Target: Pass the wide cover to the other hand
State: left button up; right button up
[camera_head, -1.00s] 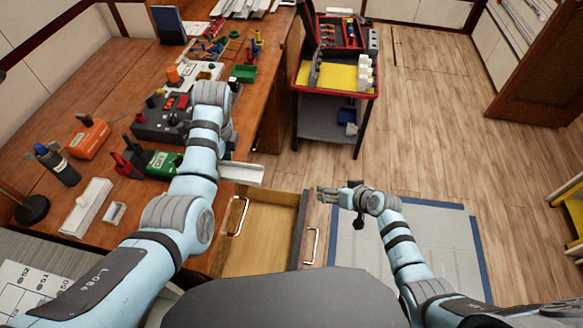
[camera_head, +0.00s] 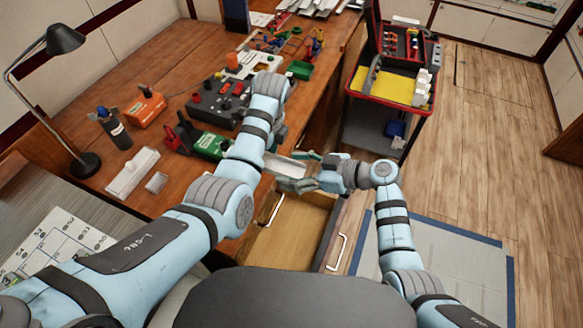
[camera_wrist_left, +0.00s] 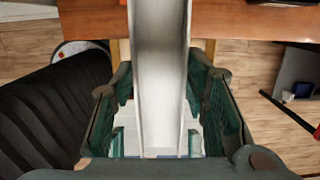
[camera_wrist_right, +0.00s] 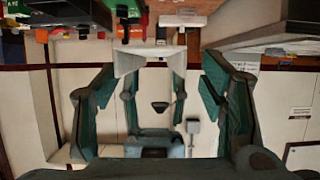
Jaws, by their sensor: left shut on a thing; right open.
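The wide cover is a pale grey-white channel (camera_head: 287,167) held out over the bench's front edge. My left gripper (camera_wrist_left: 160,112) is shut on it; the cover (camera_wrist_left: 160,60) runs lengthwise between its fingers in the left wrist view. In the head view the left wrist hides most of that grip. My right gripper (camera_head: 303,171) is open at the cover's free right end, its fingers on either side of it. In the right wrist view the cover's end (camera_wrist_right: 127,62) shows between the open fingertips (camera_wrist_right: 160,85); I cannot tell whether they touch it.
An open wooden drawer (camera_head: 292,232) lies below the grippers. The bench holds a dark breaker block (camera_head: 213,108), a green box (camera_head: 212,146), an orange box (camera_head: 146,106) and a white strip (camera_head: 133,172). A red-edged cart (camera_head: 388,98) stands behind. Floor at right is free.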

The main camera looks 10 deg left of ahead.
jog(key=shift+w+a+f, duration=0.15)
jog(key=shift+a+f, duration=0.15)
jog(key=shift+a, duration=0.35)
jog(key=c, duration=1.2)
pick_arm(q)
jog(key=o, duration=1.2)
jog(key=shift+d, duration=0.1)
pick_arm(e)
jog(key=shift+c, duration=0.2)
pick_arm(q)
jog(key=shift+o, duration=0.2)
